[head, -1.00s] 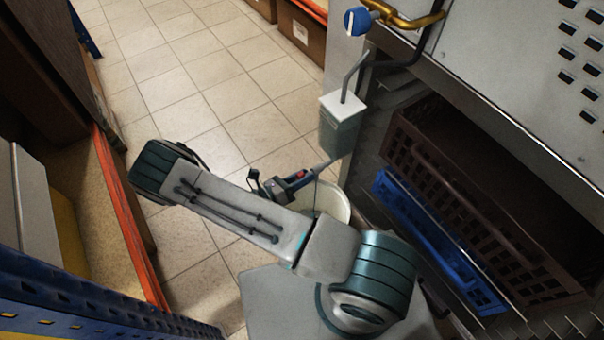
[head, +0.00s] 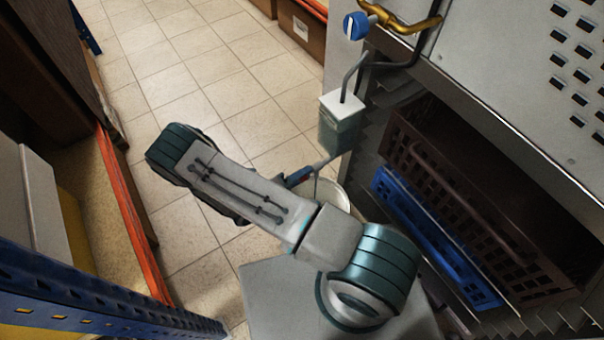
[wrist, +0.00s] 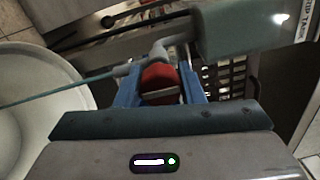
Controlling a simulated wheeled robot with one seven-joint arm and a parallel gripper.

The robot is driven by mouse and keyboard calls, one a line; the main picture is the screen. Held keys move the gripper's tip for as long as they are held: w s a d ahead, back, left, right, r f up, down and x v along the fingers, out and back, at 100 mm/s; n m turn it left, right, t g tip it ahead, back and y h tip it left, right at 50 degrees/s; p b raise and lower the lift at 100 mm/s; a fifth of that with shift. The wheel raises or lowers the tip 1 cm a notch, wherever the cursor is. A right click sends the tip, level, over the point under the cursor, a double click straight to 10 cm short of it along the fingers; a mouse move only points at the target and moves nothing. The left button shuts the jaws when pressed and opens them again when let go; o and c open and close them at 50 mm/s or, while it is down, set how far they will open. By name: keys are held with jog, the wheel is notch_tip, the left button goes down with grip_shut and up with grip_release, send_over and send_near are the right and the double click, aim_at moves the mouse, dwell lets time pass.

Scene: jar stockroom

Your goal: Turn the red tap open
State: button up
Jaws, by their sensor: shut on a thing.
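The red tap (wrist: 160,80) shows in the wrist view as a rounded red handle on a grey pipe fitting. My gripper (wrist: 161,88) has one blue finger on each side of the red handle and is shut on it. The pipe runs from the fitting to a grey-green tank (wrist: 235,32) at the upper right. In the head view the tank (head: 340,122) hangs beside the cabinet, and my arm hides the red tap. Only a bit of my gripper's blue finger (head: 299,177) shows there.
A white bucket (wrist: 22,125) stands below the thin spout, at the left in the wrist view. A blue-knobbed valve (head: 356,25) with brass pipe is above the tank. Brown (head: 440,185) and blue crates (head: 425,235) fill the cabinet at right. Tiled floor is clear at upper left.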

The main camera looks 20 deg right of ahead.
jog(key=shift+n, duration=0.3)
jog(key=o, duration=1)
jog(key=shift+a, duration=0.1)
jog(key=p+v, duration=0.1)
jog(key=v, duration=1.2)
jog(key=shift+s+a+f, duration=0.1)
jog(key=shift+s+a, duration=0.05)
jog(key=shift+a, duration=0.2)
